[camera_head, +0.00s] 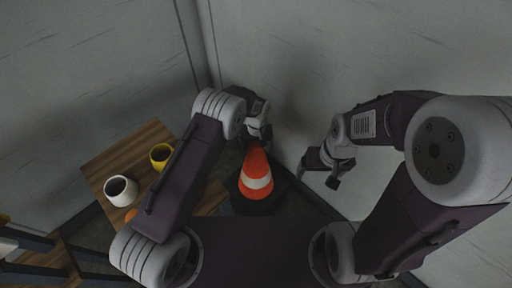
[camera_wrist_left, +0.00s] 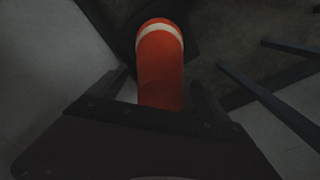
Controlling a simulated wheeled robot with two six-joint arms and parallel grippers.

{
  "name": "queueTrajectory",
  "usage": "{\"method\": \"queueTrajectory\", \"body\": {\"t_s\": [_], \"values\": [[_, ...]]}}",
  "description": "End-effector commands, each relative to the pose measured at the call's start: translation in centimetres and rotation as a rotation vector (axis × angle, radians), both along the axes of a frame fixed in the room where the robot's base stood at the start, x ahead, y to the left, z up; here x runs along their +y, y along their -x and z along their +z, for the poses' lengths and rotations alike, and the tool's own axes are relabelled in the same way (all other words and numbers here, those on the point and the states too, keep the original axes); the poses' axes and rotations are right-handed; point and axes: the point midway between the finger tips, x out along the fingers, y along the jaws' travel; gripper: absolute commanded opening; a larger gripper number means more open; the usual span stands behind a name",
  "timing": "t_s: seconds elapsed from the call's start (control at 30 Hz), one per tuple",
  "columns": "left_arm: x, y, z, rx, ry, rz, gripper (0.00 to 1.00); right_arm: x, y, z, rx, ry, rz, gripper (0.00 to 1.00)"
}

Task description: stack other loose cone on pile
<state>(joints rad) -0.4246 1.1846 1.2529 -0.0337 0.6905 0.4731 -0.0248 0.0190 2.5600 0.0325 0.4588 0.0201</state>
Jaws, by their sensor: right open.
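An orange cone (camera_head: 257,170) with a white band stands upright on a dark base near the wall corner in the head view. I cannot tell whether it is one cone or several nested. My left gripper (camera_head: 262,138) is over its upper end. In the left wrist view the orange cone (camera_wrist_left: 160,75) lies between the two fingers of the left gripper (camera_wrist_left: 160,88); whether they press on it is unclear. My right gripper (camera_head: 318,170) is open and empty to the right of the cone, apart from it. No separate second cone is clearly visible.
A wooden table (camera_head: 135,152) at the left bears a white cup (camera_head: 121,190) and a yellow cup (camera_head: 160,156). An orange thing (camera_head: 130,214) is partly hidden by my left arm. Pale walls (camera_head: 290,60) close off the back and right. Dark bars (camera_wrist_left: 265,95) show in the wrist view.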

Motion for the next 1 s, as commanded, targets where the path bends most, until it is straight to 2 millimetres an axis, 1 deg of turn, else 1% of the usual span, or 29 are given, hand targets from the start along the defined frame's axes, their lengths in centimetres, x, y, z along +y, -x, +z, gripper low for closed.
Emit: {"method": "queueTrajectory", "body": {"t_s": [0.17,0.27,0.37,0.5,0.6,0.7,0.8,1.0], "values": [[0.1,0.2,-0.2,0.005,-0.002,0.000,0.88,0.0,0.0,-0.1,0.000,0.000,0.000,0.87],[0.0,0.1,0.3,0.003,-0.001,0.000,0.88,0.0,0.0,0.2,0.000,0.000,0.000,0.87],[0.0,0.1,2.3,0.002,-0.001,0.000,0.88,0.0,0.0,0.9,0.000,0.000,0.000,0.87],[-0.1,0.1,5.6,0.000,0.000,0.000,0.88,0.0,0.0,1.8,0.000,0.000,0.000,0.87],[-0.1,0.2,7.5,0.001,0.000,0.000,0.88,0.0,0.0,2.2,0.000,0.000,0.000,0.87],[-0.1,0.2,8.6,0.000,0.000,0.000,0.88,0.0,0.0,2.4,0.000,0.000,0.000,0.87],[-0.1,0.2,9.0,0.002,-0.001,0.000,0.88,0.0,0.0,2.5,0.000,0.000,0.000,0.87],[-0.1,0.2,9.0,0.002,-0.001,0.000,0.88,0.0,0.0,2.4,0.000,0.000,0.000,0.87]]}}
